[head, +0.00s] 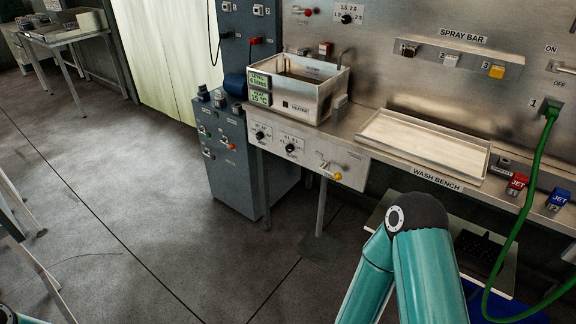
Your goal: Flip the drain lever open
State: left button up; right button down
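A small lever with a yellow knob (337,176) sits at the right of the control panel below the metal heated basin (315,108). It may be the drain lever, but its label is too small to read, and I cannot tell whether it is open or shut. A drain outlet is not clearly visible. Neither of my grippers shows. Only a teal bent link of my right arm is visible at the bottom centre-right, with its gripper out of frame. A sliver of teal at the bottom left corner is all that shows on that side.
The wash bench (362,137) carries a shallow tray (425,142) right of the basin. A blue-grey cabinet (238,165) stands left of the panel. A green hose (528,190) hangs at the right, near red (517,184) and blue (558,199) jet fittings. The floor at left is mostly clear.

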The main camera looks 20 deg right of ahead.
aim_at(337, 176)
jog(key=z, duration=0.1)
jog(key=i, duration=1.05)
jog(key=z, duration=0.75)
jog(key=i, duration=0.45)
jog(key=z, duration=0.25)
jog(key=k, duration=0.9)
jog(key=z, duration=0.15)
jog(key=i, duration=0.9)
jog(key=u, duration=0.05)
